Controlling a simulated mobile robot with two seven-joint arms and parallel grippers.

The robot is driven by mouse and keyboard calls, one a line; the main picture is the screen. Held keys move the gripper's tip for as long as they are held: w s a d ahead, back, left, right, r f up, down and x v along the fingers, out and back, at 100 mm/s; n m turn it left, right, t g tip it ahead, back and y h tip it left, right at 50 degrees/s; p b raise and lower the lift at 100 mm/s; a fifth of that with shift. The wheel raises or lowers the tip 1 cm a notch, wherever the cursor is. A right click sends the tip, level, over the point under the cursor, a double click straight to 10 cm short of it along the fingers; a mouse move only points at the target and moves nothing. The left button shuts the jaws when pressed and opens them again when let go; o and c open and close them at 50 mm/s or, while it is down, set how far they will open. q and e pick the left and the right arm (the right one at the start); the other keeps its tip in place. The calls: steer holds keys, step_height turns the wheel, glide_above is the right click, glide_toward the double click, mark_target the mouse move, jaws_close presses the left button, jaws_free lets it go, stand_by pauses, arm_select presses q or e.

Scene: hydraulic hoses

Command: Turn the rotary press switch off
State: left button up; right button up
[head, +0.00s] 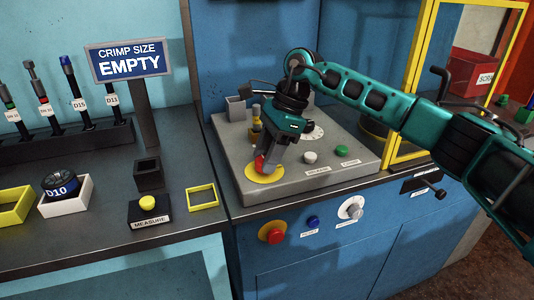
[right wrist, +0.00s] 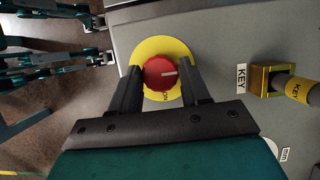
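The rotary press switch is a round red knob (right wrist: 159,73) on a yellow disc (right wrist: 177,47), with a white mark pointing right in the right wrist view. Lettering that seems to read "ON" sits on the disc below it. The disc also shows in the head view (head: 263,178) on a grey sloping panel (head: 330,178). My right gripper (right wrist: 160,75) reaches down over the switch, with one finger along each side of the knob and no clear gap. In the head view my right gripper (head: 266,162) hides most of the knob. My left gripper is not clearly visible.
A key switch (right wrist: 262,82) labelled KEY stands beside the disc. A white button (head: 310,157) and a green button (head: 341,150) are on the panel. Below are a red stop button (head: 272,233), a blue button (head: 312,222) and a white dial (head: 350,209).

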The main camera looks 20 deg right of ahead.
steer(key=o, duration=0.4)
steer(key=shift+r, duration=0.1)
steer(key=v, duration=1.2)
steer(key=shift+d+r+p, duration=0.2)
steer(key=shift+r+p, duration=0.15)
steer(key=shift+p, duration=0.05)
steer(key=shift+f, duration=0.1)
